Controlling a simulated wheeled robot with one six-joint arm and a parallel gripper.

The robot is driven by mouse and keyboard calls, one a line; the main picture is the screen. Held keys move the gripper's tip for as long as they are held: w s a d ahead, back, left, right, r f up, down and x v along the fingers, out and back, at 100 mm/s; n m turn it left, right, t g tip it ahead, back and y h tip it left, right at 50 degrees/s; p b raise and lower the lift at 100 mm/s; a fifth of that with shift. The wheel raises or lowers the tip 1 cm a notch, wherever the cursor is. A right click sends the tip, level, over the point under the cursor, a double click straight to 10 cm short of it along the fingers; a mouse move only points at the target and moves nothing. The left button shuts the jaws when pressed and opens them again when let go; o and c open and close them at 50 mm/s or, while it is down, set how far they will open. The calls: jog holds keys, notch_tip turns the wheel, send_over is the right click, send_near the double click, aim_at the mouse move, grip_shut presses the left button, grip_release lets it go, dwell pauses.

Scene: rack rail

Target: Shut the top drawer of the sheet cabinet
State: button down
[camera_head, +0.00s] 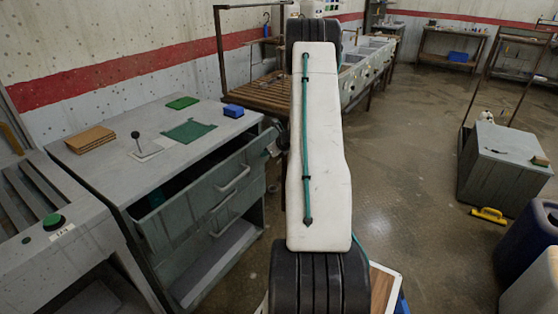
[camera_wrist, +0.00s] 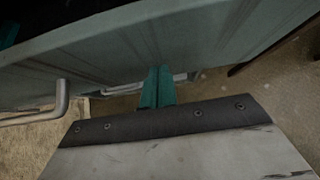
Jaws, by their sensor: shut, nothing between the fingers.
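The grey-green sheet cabinet (camera_head: 122,183) stands at the left in the head view. Its top drawer (camera_head: 185,203) is pulled out, with a dark gap behind its front panel and a bar handle (camera_head: 234,180) on that front. In the wrist view the drawer front (camera_wrist: 130,45) crosses the top of the picture, and a bent handle (camera_wrist: 62,100) shows at the left. My gripper (camera_wrist: 157,88) is shut and empty, its teal fingers pointing toward the drawer front, to the right of that handle. Whether the fingertips touch the panel I cannot tell. In the head view my arm hides part of the scene.
On the cabinet top lie a brown stack (camera_head: 90,139), a green sheet (camera_head: 188,131), a green pad (camera_head: 182,102) and a blue block (camera_head: 233,111). A lower handle (camera_head: 225,214) sits below the top drawer. A grey box (camera_head: 503,165) stands right; the floor between is mostly clear.

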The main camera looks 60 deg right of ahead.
aim_at(256, 148)
jog(key=w, duration=0.8)
jog(key=shift+w, duration=0.25)
jog(key=shift+w+r, duration=0.15)
jog(key=shift+w, duration=0.15)
jog(key=shift+w+r, duration=0.1)
jog(key=shift+w, duration=0.05)
jog(key=shift+s, duration=0.35)
jog(key=s, duration=0.3)
jog(key=shift+s+d, duration=0.1)
jog(key=shift+s, duration=0.05)
jog(key=v, duration=1)
jog(key=shift+s+f, duration=0.25)
jog(key=shift+s, duration=0.2)
